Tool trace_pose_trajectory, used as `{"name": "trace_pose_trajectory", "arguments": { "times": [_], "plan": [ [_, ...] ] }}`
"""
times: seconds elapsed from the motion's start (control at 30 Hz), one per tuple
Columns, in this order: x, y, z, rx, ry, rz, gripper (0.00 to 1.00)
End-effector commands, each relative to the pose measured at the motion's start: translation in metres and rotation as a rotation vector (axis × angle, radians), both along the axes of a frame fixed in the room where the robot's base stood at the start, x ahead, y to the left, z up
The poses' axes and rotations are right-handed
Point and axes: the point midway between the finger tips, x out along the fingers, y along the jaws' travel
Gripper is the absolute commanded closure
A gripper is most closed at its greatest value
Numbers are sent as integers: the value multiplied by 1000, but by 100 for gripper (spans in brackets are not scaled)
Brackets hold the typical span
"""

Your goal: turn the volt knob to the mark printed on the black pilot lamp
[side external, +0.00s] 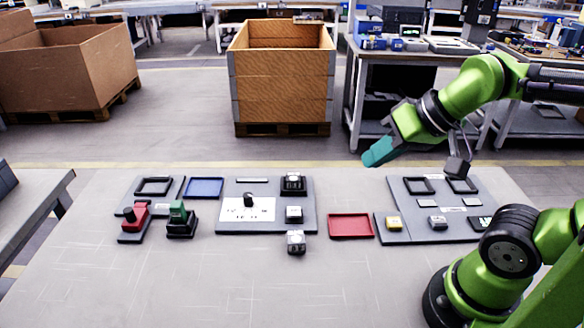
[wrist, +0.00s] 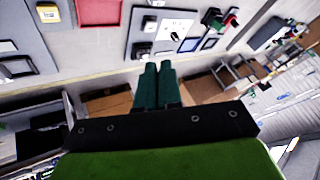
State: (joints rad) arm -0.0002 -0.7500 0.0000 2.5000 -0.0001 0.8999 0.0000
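A small black knob (side external: 249,200) sits on a white printed plate (side external: 264,213) on the middle grey panel (side external: 233,190). In the wrist view the knob (wrist: 174,36) is small on the same plate. Black-based blocks with pale faces stand near it: one at the panel's back right (side external: 293,184), one below it (side external: 294,214), and one on the table in front (side external: 296,241). Which is the pilot lamp, and any mark, is too small to tell. My gripper (side external: 372,157) is raised behind and right of the panel, away from the knob. In the wrist view its teal fingers (wrist: 159,66) are together and empty.
A red tray (side external: 350,226) lies between the middle panel and the right panel (side external: 400,233), which holds several small blocks. Left are a blue tray (side external: 205,188), a red device (side external: 135,217) and a green-topped device (side external: 179,217). The front of the table (side external: 200,285) is clear.

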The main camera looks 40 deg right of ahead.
Motion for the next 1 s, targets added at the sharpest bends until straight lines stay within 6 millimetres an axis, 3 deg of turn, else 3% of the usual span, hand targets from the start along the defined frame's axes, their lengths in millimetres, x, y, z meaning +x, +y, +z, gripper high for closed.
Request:
{"name": "trace_pose_trajectory", "arguments": {
  "times": [0.03,0.17,0.3,0.63,0.8,1.0],
  "plan": [
    [0,1,-1,0,6,7,86],
    [7,5,-15,3,74,24,66],
    [42,10,-15,-2,156,54,48],
    [160,25,-25,-130,349,261,48],
    [220,37,-48,-231,437,410,48],
    [277,55,-79,-363,515,614,48]
  ]
}}
